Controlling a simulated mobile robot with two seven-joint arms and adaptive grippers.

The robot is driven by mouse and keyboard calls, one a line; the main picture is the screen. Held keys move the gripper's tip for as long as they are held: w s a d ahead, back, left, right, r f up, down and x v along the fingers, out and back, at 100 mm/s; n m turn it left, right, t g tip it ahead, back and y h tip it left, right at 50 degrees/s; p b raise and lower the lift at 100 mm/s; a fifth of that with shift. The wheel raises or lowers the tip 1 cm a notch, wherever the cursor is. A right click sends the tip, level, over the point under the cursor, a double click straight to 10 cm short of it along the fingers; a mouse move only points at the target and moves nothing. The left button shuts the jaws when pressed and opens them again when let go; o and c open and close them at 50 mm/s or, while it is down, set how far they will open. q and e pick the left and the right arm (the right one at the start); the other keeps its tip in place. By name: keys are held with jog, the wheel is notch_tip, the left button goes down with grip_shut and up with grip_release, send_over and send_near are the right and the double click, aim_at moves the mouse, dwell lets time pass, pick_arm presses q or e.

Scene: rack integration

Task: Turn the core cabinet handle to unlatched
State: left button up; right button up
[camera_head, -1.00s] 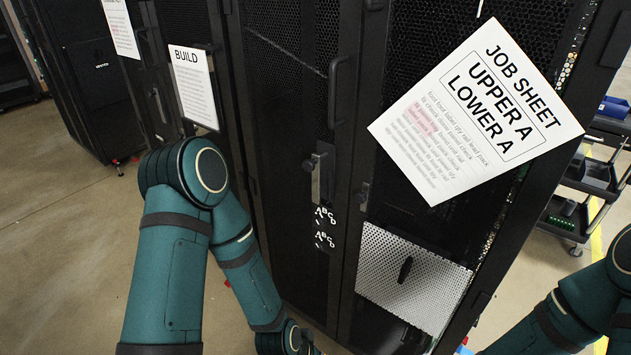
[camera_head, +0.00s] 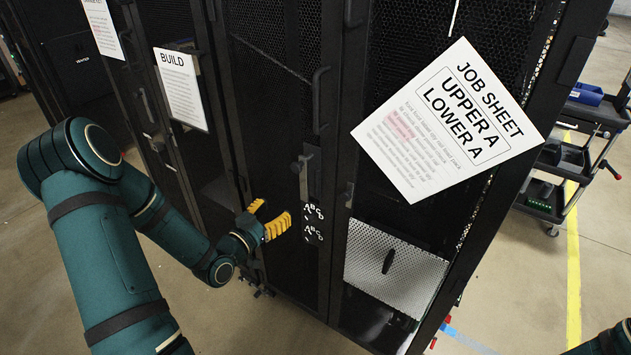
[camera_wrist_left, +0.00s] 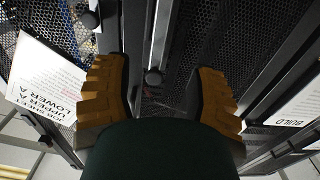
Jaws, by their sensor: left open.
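The cabinet handle (camera_head: 306,168) is a dark lever with a round knob on a pale plate, on the black mesh door in the middle. The handle's knob (camera_wrist_left: 153,77) shows between the fingers in the left wrist view, farther off. My left gripper (camera_head: 270,214) has yellow fingers spread open and empty. It is below and left of the handle in the head view, apart from it. Which lever position counts as unlatched cannot be told. My right gripper is out of view; only a bit of that arm shows at the lower right corner.
A job sheet (camera_head: 446,122) hangs on the right cabinet, which has its own small latch (camera_head: 348,195). A BUILD sheet (camera_head: 181,88) hangs at left. A vertical pull bar (camera_head: 319,100) sits above the handle. A cart (camera_head: 565,165) stands at right.

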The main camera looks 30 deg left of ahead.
aim_at(303, 186)
pick_arm(q)
jog(key=w, duration=0.9)
jog(key=w+d, duration=0.1)
jog(key=w, duration=0.3)
jog(key=shift+w, duration=0.2)
grip_shut()
